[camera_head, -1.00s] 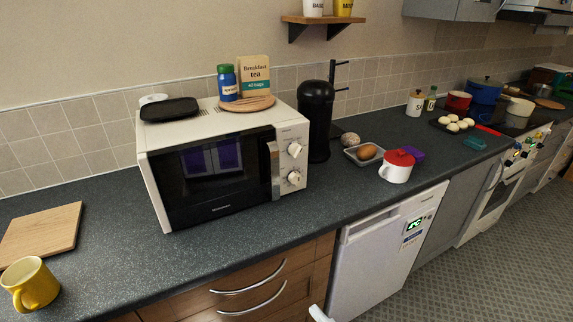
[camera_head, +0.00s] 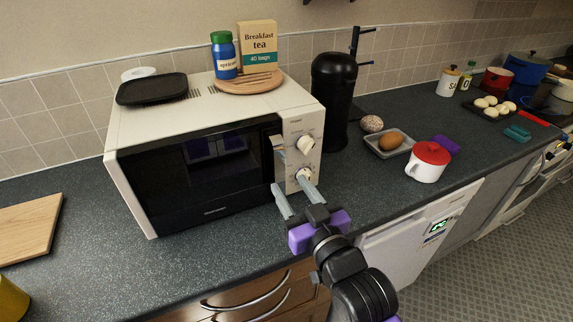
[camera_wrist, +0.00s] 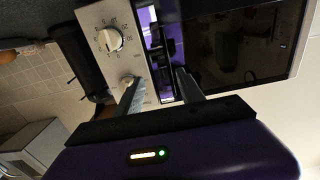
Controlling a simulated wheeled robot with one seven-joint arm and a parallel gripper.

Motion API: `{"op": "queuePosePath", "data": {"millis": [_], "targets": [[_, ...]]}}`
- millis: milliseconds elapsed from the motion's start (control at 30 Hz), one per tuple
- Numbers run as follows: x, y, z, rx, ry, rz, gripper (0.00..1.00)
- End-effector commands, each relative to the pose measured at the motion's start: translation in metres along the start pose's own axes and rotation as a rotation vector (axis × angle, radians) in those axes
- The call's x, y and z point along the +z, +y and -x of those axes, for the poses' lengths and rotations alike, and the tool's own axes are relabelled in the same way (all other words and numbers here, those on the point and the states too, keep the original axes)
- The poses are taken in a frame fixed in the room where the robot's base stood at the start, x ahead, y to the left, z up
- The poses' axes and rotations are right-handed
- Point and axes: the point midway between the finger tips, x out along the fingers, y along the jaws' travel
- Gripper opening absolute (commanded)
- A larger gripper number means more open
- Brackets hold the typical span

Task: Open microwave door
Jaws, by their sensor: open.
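The white microwave (camera_head: 297,112) stands on the counter. Its dark glass door (camera_head: 195,170) looks shut. The upright shiny handle (camera_head: 279,152) is at the door's right edge, beside the panel with two knobs. My gripper (camera_head: 290,182) is open in front of the lower handle and hides part of it. In the wrist view the fingers of my gripper (camera_wrist: 157,76) are apart, one towards the knob panel and one towards the dark door. The reflective handle (camera_wrist: 154,35) runs between them. I cannot tell whether either finger touches it.
A black tray (camera_head: 152,89), a blue jar (camera_head: 224,58) and a tea box (camera_head: 258,45) are on top of the microwave. A black cylinder (camera_head: 333,100) stands close at its right. A red-lidded white pot (camera_head: 428,163) is farther right. The counter left of the microwave is mostly clear.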

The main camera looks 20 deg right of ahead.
Motion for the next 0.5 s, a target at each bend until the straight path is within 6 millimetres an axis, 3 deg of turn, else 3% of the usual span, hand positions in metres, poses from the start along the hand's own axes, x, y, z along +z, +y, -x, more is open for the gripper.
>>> {"op": "queuePosePath", "data": {"millis": [300, 500], "targets": [[-0.003, 0.000, -0.049, 0.000, 0.003, 0.000, 0.45], [-0.001, 0.000, -0.064, 0.000, 0.001, 0.000, 0.45]]}}
